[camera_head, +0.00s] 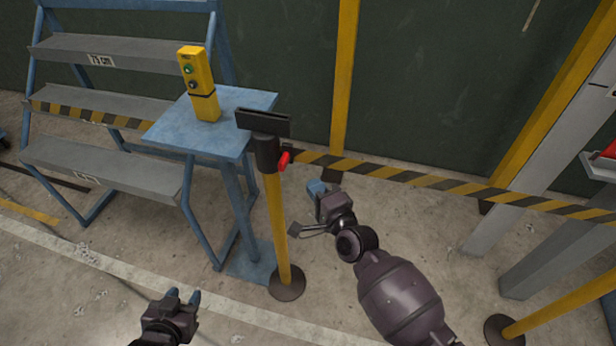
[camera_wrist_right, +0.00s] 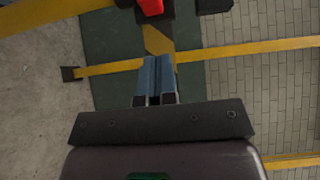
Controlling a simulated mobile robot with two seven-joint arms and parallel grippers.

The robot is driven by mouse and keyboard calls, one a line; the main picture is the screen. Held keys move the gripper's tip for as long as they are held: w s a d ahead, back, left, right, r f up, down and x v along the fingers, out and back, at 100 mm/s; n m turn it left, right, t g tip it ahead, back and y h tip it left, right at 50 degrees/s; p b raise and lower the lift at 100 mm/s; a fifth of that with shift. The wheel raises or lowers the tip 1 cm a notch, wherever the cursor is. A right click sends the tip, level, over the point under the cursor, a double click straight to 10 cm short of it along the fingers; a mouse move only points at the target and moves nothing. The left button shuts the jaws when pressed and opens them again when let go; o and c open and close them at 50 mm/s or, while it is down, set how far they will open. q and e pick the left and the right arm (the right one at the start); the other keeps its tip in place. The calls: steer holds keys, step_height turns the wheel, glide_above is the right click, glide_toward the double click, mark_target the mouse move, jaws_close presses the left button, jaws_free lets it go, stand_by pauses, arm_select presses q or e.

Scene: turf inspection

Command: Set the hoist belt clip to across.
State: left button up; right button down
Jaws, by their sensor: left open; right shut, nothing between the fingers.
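The red clip (camera_head: 284,161) sits on the black head of a yellow belt post (camera_head: 276,215), where the yellow-and-black striped belt (camera_head: 400,176) meets it. The clip also shows at the top edge of the right wrist view (camera_wrist_right: 151,7), partly cut off, with the belt (camera_wrist_right: 157,40) below it. My right gripper (camera_head: 316,187) is shut and empty, below and to the right of the clip and apart from it. Its blue fingers (camera_wrist_right: 157,62) point toward the belt in the wrist view. My left gripper (camera_head: 184,296) is open and empty, low at the left, away from the post.
A yellow pendant box (camera_head: 199,85) with a green button stands on a blue stand (camera_head: 165,130) left of the post. Grey steps (camera_head: 105,165) stand further left. A second yellow post (camera_head: 565,305) is at the lower right. Grey uprights stand at right. Floor between is clear.

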steer(key=shift+v, duration=2.6)
steer(key=s+d+f+n+g+h, duration=0.1)
steer(key=s+d+f+n+h, duration=0.15)
steer(key=d+n, duration=0.5)
steer(key=s+d+f+n+h, duration=0.1)
steer(key=s+d+n+h, duration=0.3)
steer(key=d+n, duration=0.3)
steer(key=s+d+f+m+g+h, duration=0.1)
steer(key=s+d+f+g+h, duration=0.1)
steer(key=s+d+f, duration=0.4)
steer(key=s+d+h, duration=0.1)
steer(key=s+d, duration=0.3)
steer(key=s, duration=0.2)
steer(key=shift+s+d+f+m+g, duration=0.2)
steer(key=shift+s+f+m+g, duration=0.05)
steer(key=shift+f+m+g, duration=0.1)
steer(key=shift+d, duration=0.1)
